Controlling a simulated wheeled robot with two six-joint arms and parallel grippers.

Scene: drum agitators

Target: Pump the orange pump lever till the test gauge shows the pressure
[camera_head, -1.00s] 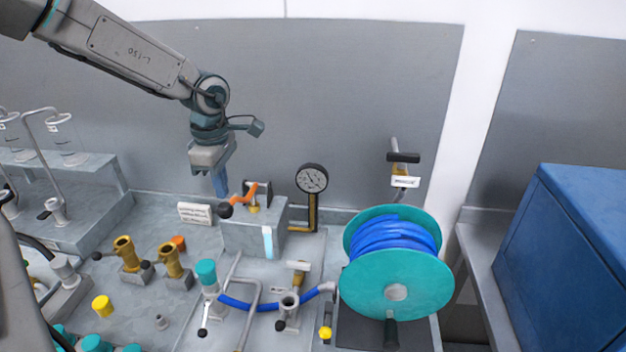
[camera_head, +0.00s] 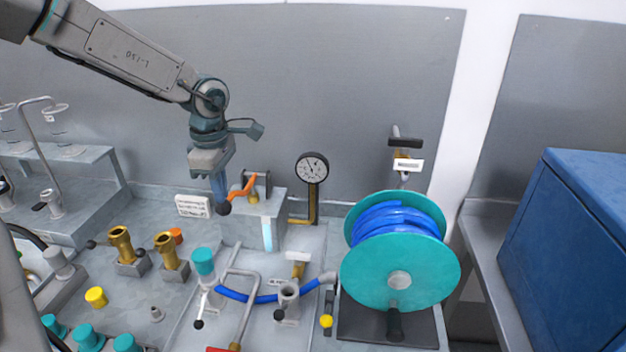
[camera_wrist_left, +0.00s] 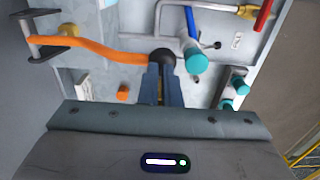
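The orange pump lever (camera_head: 243,189) sits on a grey pump block (camera_head: 276,207) and ends in a black ball knob (camera_head: 223,209). In the left wrist view the lever (camera_wrist_left: 100,50) runs from the left to the knob (camera_wrist_left: 162,56). My left gripper (camera_head: 220,203) points down with its fingertips at the knob. In the left wrist view its two fingers (camera_wrist_left: 163,72) lie close together, partly overlapping the knob; whether they clamp it is unclear. The round test gauge (camera_head: 312,168) stands right of the block; its reading is too small to tell. My right gripper is out of view.
A teal reel with blue hose (camera_head: 400,268) stands at the right, before a blue cabinet (camera_head: 570,235). Brass fittings (camera_head: 122,240), a teal-capped valve (camera_head: 203,262) and a white label (camera_head: 192,206) lie around the pump. The wall panel is close behind.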

